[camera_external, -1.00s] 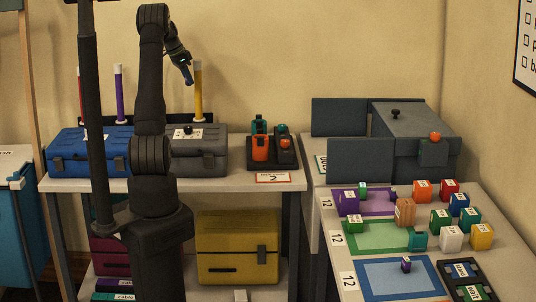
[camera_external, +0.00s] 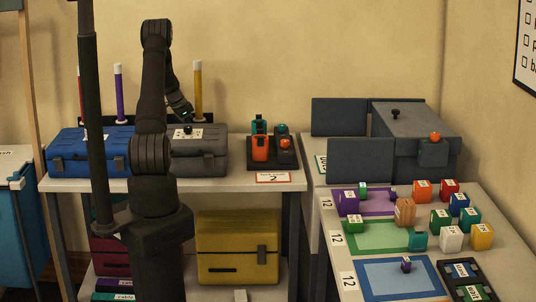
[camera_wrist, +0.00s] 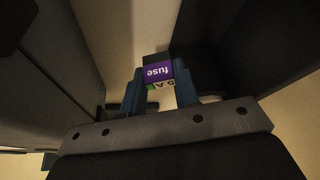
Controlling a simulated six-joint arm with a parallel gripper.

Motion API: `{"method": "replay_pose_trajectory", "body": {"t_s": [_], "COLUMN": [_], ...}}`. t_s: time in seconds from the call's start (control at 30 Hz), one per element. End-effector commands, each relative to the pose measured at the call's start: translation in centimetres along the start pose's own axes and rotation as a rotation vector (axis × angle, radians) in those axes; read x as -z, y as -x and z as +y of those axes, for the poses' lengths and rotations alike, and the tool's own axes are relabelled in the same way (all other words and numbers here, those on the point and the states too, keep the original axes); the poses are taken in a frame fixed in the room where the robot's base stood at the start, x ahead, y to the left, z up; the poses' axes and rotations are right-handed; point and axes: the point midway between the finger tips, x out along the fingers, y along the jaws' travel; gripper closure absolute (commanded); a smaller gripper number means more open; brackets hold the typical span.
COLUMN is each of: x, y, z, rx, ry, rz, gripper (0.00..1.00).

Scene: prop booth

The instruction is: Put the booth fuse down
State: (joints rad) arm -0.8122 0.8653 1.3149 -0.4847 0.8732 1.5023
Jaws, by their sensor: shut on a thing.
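The booth fuse (camera_wrist: 158,72) shows in the wrist view as a purple block lettered "fuse", with a paler strip reading "5 A" below it. My gripper (camera_wrist: 161,82) is shut on it, one blue finger on each side. In the external view my gripper (camera_external: 184,113) is low over the back of the left table, at the rear of the grey case (camera_external: 200,155). The fuse cannot be made out there. I cannot tell whether the fuse touches a surface below.
A blue case (camera_external: 85,152) stands left of the grey one, with upright coloured tubes behind. A dark tray (camera_external: 285,161) with orange and teal items is to the right. Large dark surfaces flank my gripper closely in the wrist view. The right table holds several coloured blocks and mats.

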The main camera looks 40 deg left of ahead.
Motion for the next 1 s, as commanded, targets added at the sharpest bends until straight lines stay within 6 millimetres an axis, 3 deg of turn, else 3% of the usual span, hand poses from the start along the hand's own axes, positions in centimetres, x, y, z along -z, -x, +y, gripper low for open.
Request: {"method": "replay_pose_trajectory", "body": {"t_s": [0.23,0.6,0.63,0.73,1.0], "x": [-1.3,-1.4,-1.4,-1.4,-1.4], "y": [-3.0,-3.5,-3.4,-3.4,-3.4], "z": [0.1,0.0,0.0,0.0,0.0], "rx": [-0.004,-0.001,-0.001,-0.001,-0.001], "ry": [0.002,0.0,0.0,0.0,0.0], "rz": [-0.001,0.0,0.0,0.0,0.0], "gripper": [0.93,0.93,0.68,0.5,0.5]}}
